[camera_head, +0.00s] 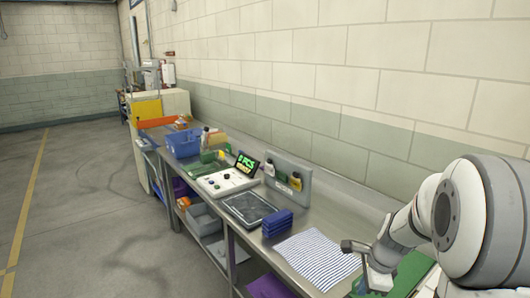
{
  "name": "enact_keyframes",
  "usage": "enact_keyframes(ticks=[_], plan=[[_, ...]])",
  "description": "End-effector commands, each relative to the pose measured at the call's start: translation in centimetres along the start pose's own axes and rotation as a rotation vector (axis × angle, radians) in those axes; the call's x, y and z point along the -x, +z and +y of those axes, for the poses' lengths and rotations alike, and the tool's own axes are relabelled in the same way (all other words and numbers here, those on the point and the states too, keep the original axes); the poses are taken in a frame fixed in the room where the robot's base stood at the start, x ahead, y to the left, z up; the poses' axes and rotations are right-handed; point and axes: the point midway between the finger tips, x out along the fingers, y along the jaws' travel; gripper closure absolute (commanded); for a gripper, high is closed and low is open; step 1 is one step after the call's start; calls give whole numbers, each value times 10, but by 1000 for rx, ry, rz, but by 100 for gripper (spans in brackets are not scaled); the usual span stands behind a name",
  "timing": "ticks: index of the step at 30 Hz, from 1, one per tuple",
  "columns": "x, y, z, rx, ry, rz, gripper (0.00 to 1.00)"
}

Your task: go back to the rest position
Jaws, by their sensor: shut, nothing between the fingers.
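My gripper (352,246) is at the lower right, at the end of my white arm. It is shut with nothing in it and hangs above the right edge of a striped cloth (308,262) on the metal bench. A green mat (412,272) lies to the right, partly hidden by my arm. No sling bag can be made out for certain.
A block wall runs behind. The floor (85,215) at left is clear.

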Motion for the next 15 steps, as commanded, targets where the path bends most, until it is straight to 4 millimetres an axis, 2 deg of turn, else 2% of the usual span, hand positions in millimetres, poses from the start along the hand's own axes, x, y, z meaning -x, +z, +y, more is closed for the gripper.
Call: enact_keyframes(ticks=[6, 10, 15], plan=[[39, 45, 53, 575, -23, 40, 100], [57, 64, 92, 941, -25, 75, 100], [70, 76, 142, 1374, -18, 129, 100]])
